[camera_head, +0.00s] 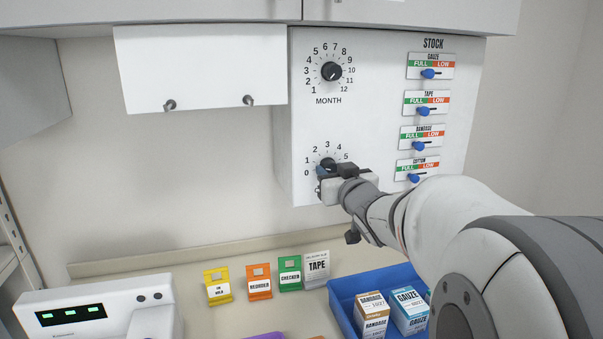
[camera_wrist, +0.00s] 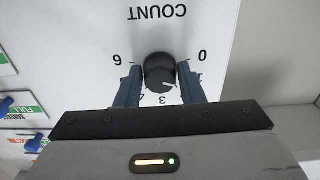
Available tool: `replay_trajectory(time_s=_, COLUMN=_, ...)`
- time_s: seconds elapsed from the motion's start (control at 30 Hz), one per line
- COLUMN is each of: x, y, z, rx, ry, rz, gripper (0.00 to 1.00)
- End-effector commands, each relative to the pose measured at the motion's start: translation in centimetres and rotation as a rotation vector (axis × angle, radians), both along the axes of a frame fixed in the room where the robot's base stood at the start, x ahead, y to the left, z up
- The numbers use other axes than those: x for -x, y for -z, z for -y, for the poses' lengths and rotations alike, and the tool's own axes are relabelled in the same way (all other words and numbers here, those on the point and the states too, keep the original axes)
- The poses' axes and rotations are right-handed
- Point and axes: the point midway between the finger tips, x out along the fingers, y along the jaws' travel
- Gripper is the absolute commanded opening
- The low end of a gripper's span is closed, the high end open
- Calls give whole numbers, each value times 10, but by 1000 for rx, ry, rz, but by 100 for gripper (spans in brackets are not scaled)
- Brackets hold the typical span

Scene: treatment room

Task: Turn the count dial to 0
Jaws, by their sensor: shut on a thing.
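The count dial (camera_head: 328,162) is a black round knob low on the white wall panel, with numbers around it. In the wrist view, the knob (camera_wrist: 159,70) stands between the two blue-grey fingers of my gripper (camera_wrist: 158,82), which are shut on its sides. That view is upside down: the word COUNT is at the top, 0 at the right and 6 at the left. The knob's white mark points to the lower right there, on the low-number side near 2; the exact reading is unclear. In the head view, my gripper (camera_head: 328,172) hides the dial's lower part.
The month dial (camera_head: 331,72) sits above on the same panel. Stock sliders with blue knobs, such as the gauze slider (camera_head: 428,73), line the panel's right side. Below are a blue bin (camera_head: 345,311) with boxes, coloured tags and a white device (camera_head: 95,309).

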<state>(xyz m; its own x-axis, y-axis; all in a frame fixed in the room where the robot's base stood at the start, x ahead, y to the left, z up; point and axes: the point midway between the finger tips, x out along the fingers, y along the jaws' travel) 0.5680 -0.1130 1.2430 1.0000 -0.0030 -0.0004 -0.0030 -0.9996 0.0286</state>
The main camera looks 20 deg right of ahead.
Motion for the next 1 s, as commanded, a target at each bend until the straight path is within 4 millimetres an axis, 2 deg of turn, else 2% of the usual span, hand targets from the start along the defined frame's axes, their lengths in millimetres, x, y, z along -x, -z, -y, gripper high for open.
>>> replay_trajectory(time_s=0.7, x=0, y=2, z=1, rx=468, ry=2, rz=0, gripper=12)
replay_trajectory(time_s=1.0, x=0, y=1, z=2, rx=578, ry=1, rz=-3, gripper=12)
